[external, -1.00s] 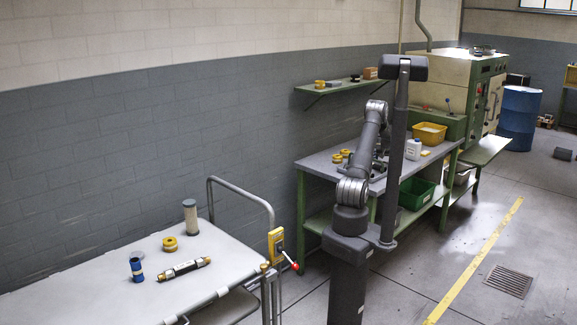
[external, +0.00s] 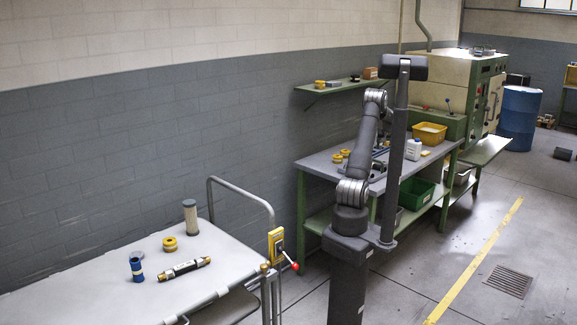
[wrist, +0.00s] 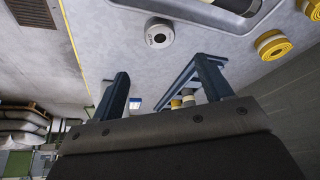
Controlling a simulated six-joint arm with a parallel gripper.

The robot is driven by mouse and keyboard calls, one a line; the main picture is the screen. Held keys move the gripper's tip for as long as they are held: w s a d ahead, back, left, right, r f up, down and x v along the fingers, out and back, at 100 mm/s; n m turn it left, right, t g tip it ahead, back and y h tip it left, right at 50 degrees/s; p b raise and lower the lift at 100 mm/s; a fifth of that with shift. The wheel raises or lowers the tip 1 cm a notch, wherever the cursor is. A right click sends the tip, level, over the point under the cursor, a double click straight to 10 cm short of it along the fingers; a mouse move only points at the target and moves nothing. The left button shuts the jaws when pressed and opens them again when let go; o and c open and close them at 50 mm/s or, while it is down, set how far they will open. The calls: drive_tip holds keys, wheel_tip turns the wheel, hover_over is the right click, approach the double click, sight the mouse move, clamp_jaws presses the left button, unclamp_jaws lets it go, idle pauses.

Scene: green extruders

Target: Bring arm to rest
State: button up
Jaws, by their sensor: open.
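My gripper (wrist: 163,68) shows in the wrist view as two dark blue fingers standing well apart, open, with nothing clasped between them. It points over the grey workbench (external: 322,162). In the external view my arm stands in front of this bench, bent at a raised elbow, and its far part comes down behind the upper link and the dark post. The gripper is mostly hidden there, so its height above the bench is hard to tell.
A green bin (external: 416,192) sits below. A trolley (external: 95,290) at left carries several parts. A shelf (external: 335,87) is on the wall.

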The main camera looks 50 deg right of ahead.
sight(384, 162)
drive_tip(key=shift+a+r, duration=0.1)
drive_tip(key=shift+r, duration=0.2)
drive_tip(key=x, duration=1.2)
drive_tip(key=shift+a+f, duration=0.1)
drive_tip(key=shift+f, duration=0.3)
wheel_tip(384, 162, up, 3)
drive_tip(key=shift+r, duration=0.6)
